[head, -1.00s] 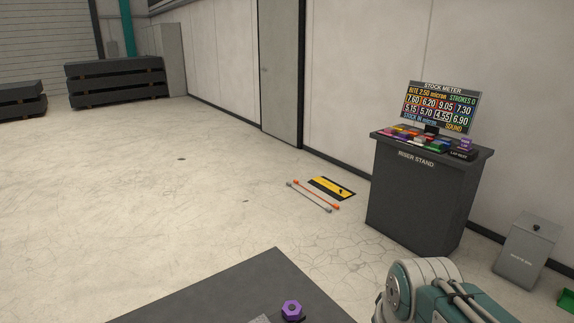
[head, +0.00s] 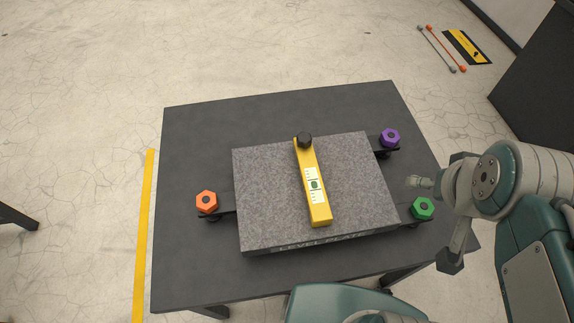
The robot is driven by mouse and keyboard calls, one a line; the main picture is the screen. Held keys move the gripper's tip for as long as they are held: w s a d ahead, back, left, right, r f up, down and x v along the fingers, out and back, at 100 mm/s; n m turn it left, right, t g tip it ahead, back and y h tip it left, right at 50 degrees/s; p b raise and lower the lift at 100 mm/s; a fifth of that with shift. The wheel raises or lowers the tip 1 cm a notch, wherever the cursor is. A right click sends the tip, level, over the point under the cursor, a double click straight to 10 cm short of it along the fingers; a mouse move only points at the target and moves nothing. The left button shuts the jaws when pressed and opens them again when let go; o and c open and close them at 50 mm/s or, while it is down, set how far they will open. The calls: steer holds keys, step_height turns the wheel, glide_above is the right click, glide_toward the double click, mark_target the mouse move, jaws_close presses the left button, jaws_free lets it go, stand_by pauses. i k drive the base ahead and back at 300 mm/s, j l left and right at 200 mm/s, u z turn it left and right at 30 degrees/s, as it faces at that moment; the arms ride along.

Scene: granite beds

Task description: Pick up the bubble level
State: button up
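The bubble level (head: 315,196) is a yellow bar with a black knob at its far end and a pale panel with a green vial. It lies flat on the grey granite level plate (head: 265,190), running from far to near. My gripper (head: 453,210) is at the right of the head view, beyond the plate's right edge, apart from the level. Its fingers look spread and hold nothing visible; part of it is hidden behind my wrist.
The plate sits on a dark table (head: 290,110). Orange (head: 207,201), purple (head: 390,138) and green (head: 423,208) hex knobs stand around the plate. A dark cabinet (head: 540,90) is on the floor at upper right. The table's far and left parts are clear.

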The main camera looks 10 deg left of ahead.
mark_target(318, 209)
steer(key=l+u, duration=0.1)
steer(key=u, duration=0.9)
